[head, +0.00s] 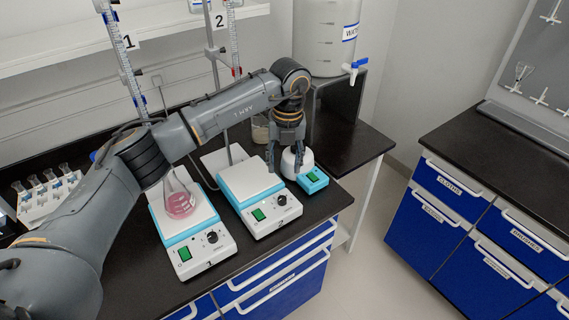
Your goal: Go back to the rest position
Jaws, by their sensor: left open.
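My left arm reaches in from the left over the bench. My left gripper (285,165) points down with its fingers apart. It is at a small white, round-topped device (297,158) with a teal base and a green switch. The fingers partly hide the device, and I cannot tell whether they touch it. I see nothing held in the gripper. My right gripper is not in view.
A flask of pink liquid (180,202) stands on the left hotplate (207,252). A second hotplate (265,222) has a bare top. Burettes stand behind. A beaker (260,130) and water tank (325,40) are further back. A flask rack (45,198) is left.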

